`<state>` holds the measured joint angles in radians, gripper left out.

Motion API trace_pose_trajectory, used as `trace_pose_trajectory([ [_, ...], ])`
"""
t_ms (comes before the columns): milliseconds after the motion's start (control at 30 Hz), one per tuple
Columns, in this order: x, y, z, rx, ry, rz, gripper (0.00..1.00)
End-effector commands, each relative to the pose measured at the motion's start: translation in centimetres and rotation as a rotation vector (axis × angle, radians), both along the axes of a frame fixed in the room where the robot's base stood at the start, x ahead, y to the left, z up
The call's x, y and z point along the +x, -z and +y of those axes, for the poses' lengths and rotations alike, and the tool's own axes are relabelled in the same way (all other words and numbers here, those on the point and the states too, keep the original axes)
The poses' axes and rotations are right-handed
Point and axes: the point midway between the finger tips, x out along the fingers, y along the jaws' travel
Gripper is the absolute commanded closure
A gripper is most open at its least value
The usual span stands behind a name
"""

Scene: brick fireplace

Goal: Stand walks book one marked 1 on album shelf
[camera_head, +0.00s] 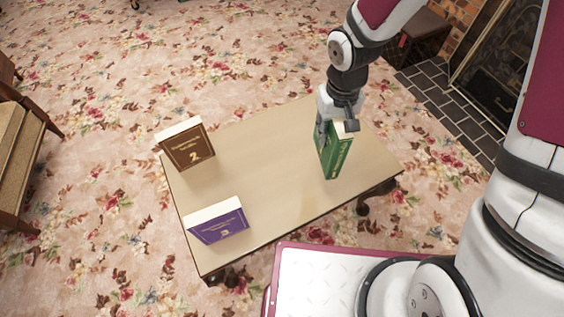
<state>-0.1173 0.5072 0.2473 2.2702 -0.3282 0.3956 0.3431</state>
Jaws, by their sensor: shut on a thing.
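A green book (336,156) with pale lettering along its spine stands upright at the right side of the small table (262,165). My gripper (338,130) is shut on its upper part from above and hides part of its top. I cannot tell whether the book's bottom touches the table. No numeral 1 can be made out on it. A brown book (188,148) marked 2 stands at the table's back left. A purple book (218,224) stands at the front left; its small number is hard to read. No album shelf can be recognised in this view.
The middle of the table is clear. A wooden chair (22,150) is at the left edge. Dark tiles (445,105) and a fireplace screen (510,60) are at the upper right, beside a dark stool (422,32). Open flowered carpet (200,55) lies behind the table.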

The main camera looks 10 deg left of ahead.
Motion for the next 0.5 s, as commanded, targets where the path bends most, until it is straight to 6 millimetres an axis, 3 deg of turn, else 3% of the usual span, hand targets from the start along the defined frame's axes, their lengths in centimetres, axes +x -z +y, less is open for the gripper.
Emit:
trace_pose_trajectory([
  [33,-0.4,2.0,1.1,-0.002,-0.035,0.002,1.00],
  [200,-2.7,6.1,4.0,0.000,-0.133,0.001,1.00],
  [500,-6.7,11.3,7.0,0.002,-0.266,0.002,1.00],
])
